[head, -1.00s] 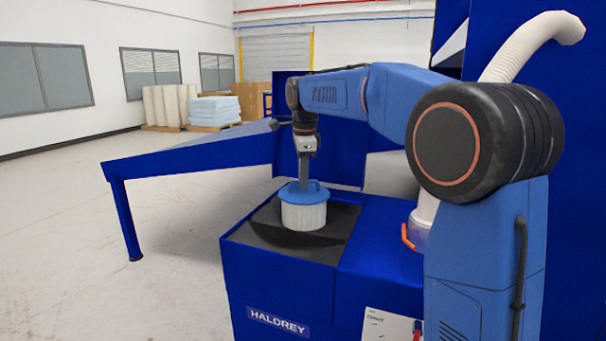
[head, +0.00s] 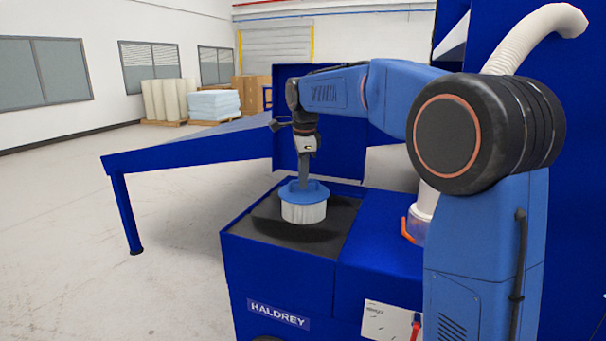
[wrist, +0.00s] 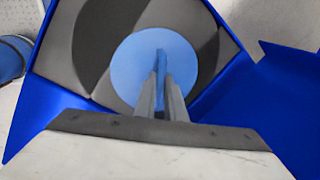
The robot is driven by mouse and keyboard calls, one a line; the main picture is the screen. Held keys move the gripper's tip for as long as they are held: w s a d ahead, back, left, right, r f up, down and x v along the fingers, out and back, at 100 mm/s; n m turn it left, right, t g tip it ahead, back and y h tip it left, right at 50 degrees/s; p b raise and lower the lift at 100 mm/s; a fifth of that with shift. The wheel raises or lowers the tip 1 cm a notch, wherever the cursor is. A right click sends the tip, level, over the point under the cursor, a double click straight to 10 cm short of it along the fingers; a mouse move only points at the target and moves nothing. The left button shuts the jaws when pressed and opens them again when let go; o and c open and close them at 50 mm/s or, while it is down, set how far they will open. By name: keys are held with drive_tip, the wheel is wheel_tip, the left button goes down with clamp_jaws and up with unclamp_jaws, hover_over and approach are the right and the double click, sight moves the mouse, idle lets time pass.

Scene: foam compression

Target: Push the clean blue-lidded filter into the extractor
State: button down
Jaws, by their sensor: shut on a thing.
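The filter has a blue lid (head: 318,190) and a clean white pleated body (head: 303,214). It stands upright over the dark top of the blue extractor box (head: 265,272), labelled HALDREY. A darker rounded patch surrounds its lower end; I cannot tell whether this is an opening or shadow, nor whether the filter's bottom is hidden in it. My gripper (head: 304,184) points down from above and is shut on the lid's raised handle. In the wrist view the round lid (wrist: 130,65) lies under the fingers (wrist: 160,85), with the handle between them.
A raised blue panel (head: 312,165) stands behind the box. A sloping blue table (head: 190,150) is at the left. A white hose (head: 535,35) and tall blue cabinet are at the right. Pallets with white rolls (head: 163,100) stand far back. The left floor is clear.

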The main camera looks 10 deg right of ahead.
sight(303, 191)
drive_tip(key=shift+f, duration=2.15)
drive_tip(key=shift+f, duration=1)
idle(0.8)
drive_tip(key=c, duration=1.7)
unclamp_jaws()
drive_tip(key=shift+c, duration=0.2)
